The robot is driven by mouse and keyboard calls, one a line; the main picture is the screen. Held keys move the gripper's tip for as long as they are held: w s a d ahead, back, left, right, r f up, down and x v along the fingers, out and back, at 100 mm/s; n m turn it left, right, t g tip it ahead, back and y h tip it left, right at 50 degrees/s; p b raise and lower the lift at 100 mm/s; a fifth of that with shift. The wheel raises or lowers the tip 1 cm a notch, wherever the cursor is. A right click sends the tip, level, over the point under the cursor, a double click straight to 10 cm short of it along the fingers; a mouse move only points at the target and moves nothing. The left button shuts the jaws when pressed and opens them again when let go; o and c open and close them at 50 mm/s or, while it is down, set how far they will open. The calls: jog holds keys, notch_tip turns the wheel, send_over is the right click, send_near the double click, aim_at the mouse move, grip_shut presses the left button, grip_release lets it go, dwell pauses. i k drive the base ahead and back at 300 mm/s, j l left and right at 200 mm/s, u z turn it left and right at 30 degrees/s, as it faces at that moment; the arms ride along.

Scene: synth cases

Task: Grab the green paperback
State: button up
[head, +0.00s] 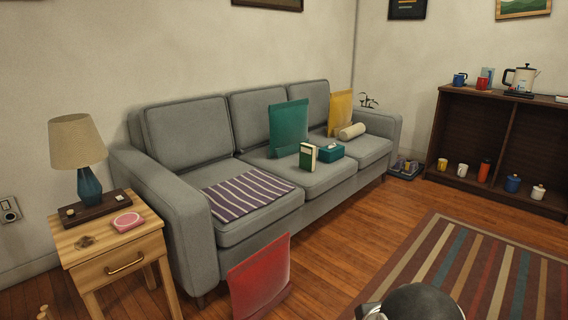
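The green paperback (308,156) stands upright on the middle seat of the grey sofa (200,131), with a pale patch on its cover. It is just left of a teal box (331,151) and in front of a teal cushion (288,126). A dark rounded part at the bottom edge looks like part of my own arm. My gripper's fingers do not show, and nothing of mine is near the paperback.
A striped purple cloth (248,193) lies on the left seat. A red cushion (259,279) leans on the floor before the sofa. A wooden side table (110,246) with a lamp stands left. A striped rug (480,268) lies right, before a dark shelf (500,140). Wooden floor before the sofa's right half is clear.

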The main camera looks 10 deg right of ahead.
aim_at(307, 151)
jog(key=i+l+z, duration=0.15)
jog(key=i+z, duration=0.2)
jog(key=i, duration=0.15)
jog(key=i+z, duration=0.75)
jog(key=i, duration=0.2)
jog(key=i+u, duration=0.3)
jog(key=i+l+u, duration=0.15)
jog(key=i+u, duration=0.15)
jog(key=i, duration=0.25)
jog(key=i+u, duration=0.3)
jog(key=u, duration=0.15)
jog(key=i+l+u, duration=0.15)
jog(key=u, duration=0.3)
jog(key=i+l+u, duration=0.2)
jog(key=i+u, duration=0.2)
jog(key=i+l+u, duration=0.15)
jog(key=l+u, duration=0.15)
jog(key=u, duration=0.15)
